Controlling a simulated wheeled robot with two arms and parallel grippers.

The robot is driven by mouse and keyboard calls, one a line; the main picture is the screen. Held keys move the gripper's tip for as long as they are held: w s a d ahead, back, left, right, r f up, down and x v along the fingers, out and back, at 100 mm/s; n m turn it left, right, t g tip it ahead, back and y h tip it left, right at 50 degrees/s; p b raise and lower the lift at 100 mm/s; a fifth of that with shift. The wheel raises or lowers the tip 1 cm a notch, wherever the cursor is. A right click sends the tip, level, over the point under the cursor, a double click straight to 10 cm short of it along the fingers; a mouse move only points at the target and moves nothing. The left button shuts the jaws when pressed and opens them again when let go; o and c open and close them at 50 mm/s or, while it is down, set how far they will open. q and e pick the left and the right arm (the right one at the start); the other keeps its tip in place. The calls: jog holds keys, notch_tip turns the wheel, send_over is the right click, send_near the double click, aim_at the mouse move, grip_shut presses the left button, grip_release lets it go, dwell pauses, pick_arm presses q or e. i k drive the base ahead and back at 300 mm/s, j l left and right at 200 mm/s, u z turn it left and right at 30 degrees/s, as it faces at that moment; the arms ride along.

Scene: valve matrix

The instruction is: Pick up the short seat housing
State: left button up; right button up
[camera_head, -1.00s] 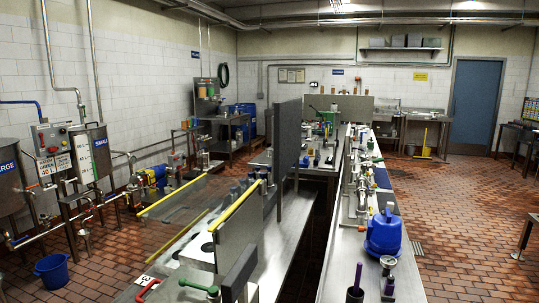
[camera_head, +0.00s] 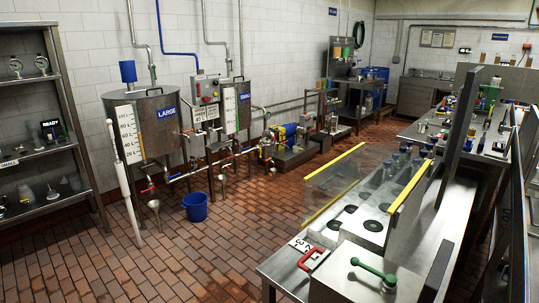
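I cannot make out a short seat housing for certain in the head view. Several small grey and metal parts stand on the shelf rack (camera_head: 40,150) at the far left, too small to name. Several dark-topped cylinders (camera_head: 402,162) stand behind a clear panel on the near bench (camera_head: 285,270); I cannot tell what they are. Neither of my grippers is in view.
A red handle (camera_head: 311,258) and a green lever (camera_head: 371,272) sit at the bench's front. Yellow-edged clear panels (camera_head: 335,185) rise from it. A large tank (camera_head: 150,125), a small tank (camera_head: 232,105) and a blue bucket (camera_head: 195,207) stand left. Brick floor (camera_head: 200,260) is open between.

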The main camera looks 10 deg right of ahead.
aim_at(421, 126)
jog(key=i+j+u, duration=0.65)
jog(key=u, duration=0.15)
jog(key=i+j+u, duration=0.1)
jog(key=i+u, duration=0.3)
jog(key=i, duration=0.15)
jog(key=i+z, duration=0.35)
jog(key=i, duration=0.25)
jog(key=i+j+z, duration=0.3)
jog(key=i, duration=0.35)
jog(key=i+l+z, duration=0.25)
jog(key=i+z, duration=0.15)
jog(key=i+l+z, duration=0.1)
jog(key=i+z, duration=0.3)
jog(key=i, duration=0.2)
jog(key=i+z, duration=0.4)
jog(key=i+j+z, duration=0.25)
jog(key=i+z, duration=0.15)
jog(key=i, duration=0.2)
jog(key=i+l+z, duration=0.1)
jog(key=i+z, duration=0.25)
jog(key=i, duration=0.8)
jog(key=i+j+z, duration=0.15)
jog(key=i+z, duration=0.2)
jog(key=i, duration=0.8)
